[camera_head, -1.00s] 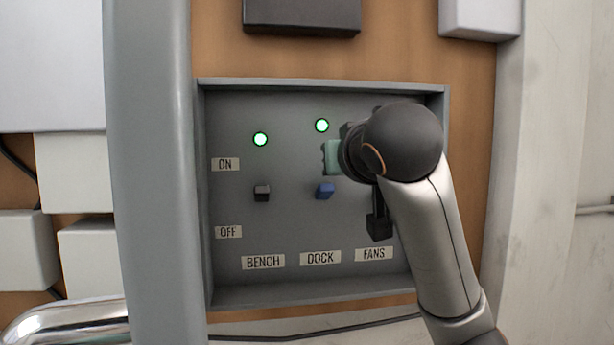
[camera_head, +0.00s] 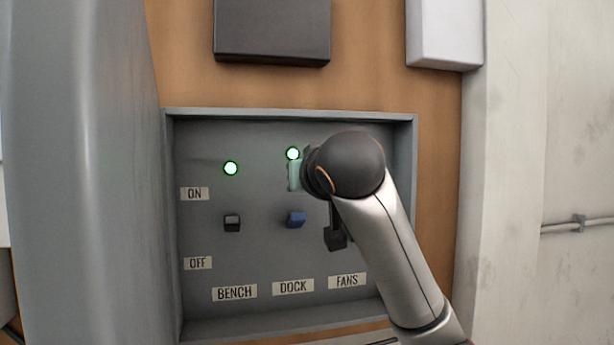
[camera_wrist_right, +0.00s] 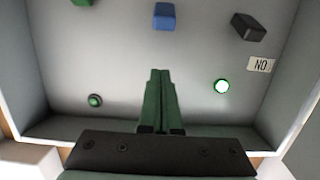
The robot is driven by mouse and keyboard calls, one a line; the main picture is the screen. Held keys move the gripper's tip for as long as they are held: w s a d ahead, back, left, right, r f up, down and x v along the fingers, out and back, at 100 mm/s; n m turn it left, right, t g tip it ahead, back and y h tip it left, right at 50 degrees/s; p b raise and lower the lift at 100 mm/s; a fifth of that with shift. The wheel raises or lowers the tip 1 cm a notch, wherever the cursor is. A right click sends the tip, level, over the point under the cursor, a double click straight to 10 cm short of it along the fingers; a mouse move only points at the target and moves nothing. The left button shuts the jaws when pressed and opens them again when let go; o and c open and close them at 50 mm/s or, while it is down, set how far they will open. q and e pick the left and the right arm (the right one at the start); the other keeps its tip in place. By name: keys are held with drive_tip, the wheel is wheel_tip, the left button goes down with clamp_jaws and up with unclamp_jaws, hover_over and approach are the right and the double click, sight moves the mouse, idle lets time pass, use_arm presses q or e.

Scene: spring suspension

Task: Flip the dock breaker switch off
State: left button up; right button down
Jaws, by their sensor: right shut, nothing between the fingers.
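The dock breaker switch is the blue toggle (camera_head: 296,219) above the DOCK label (camera_head: 293,287) in the head view. It also shows at the top of the right wrist view (camera_wrist_right: 164,16). The green dock light (camera_head: 293,153) is lit above it. My right gripper (camera_head: 294,176) is shut and empty, with its green fingers in front of the panel between the dock light and the blue switch, apart from the switch. In the right wrist view its fingers (camera_wrist_right: 160,75) lie together, pointing toward the switch. My left gripper is not in view.
The dark bench switch (camera_head: 232,222) is left of the blue one, with its green light (camera_head: 231,168) lit. My right arm covers the fans area above the FANS label (camera_head: 347,281). The recessed panel has a raised grey frame (camera_head: 290,114).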

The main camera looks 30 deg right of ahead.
sight(293, 206)
drive_tip(key=p+x, duration=0.1)
drive_tip(key=x, duration=0.3)
drive_tip(key=shift+r, duration=0.1)
drive_tip(key=f, duration=0.1)
drive_tip(key=s+f, duration=0.1)
drive_tip(key=shift+a+f, duration=0.1)
drive_tip(key=shift+f, duration=0.3)
drive_tip(key=shift+s+a+f, duration=0.1)
drive_tip(key=shift+s+f, duration=0.2)
drive_tip(key=shift+f, duration=0.15)
